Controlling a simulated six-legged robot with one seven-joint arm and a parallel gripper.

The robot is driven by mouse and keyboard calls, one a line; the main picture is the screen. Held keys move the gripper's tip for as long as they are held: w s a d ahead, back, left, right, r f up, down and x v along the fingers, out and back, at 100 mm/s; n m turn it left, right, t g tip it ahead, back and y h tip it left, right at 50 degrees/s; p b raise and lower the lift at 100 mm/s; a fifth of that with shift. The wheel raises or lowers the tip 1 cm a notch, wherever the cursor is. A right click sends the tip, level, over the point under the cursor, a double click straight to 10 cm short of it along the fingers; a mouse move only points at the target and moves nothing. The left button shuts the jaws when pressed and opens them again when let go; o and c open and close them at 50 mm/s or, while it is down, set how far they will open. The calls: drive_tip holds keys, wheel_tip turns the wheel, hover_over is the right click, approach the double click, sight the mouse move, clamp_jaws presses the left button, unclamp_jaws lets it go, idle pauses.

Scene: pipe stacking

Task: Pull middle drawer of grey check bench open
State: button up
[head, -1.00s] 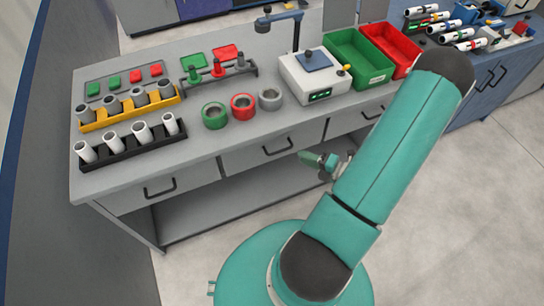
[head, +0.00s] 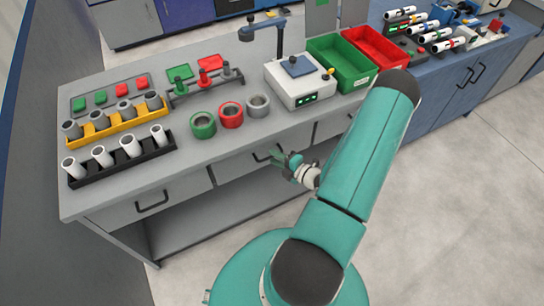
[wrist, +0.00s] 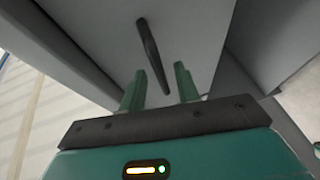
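The grey check bench (head: 90,207) has a row of drawers under its top. The middle drawer (head: 232,167) looks shut. Its dark bar handle (head: 260,158) is just left of my gripper (head: 279,157) in the head view. In the wrist view the handle (wrist: 152,52) runs lengthwise up the picture on the pale drawer front. The two green fingers of my gripper (wrist: 159,86) are apart, one on each side of the handle's lower end. I see no contact, and I cannot tell whether the fingertips reach around the handle.
The left drawer (head: 175,190) and its handle are beside the middle one; the right drawer (head: 333,122) is partly behind my arm. Pipe racks, rings, a white device (head: 300,88) and green and red bins stand on top. The floor in front is clear.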

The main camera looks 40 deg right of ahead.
drive_tip(key=shift+x, duration=1)
clamp_jaws()
drive_tip(key=shift+s, duration=0.25)
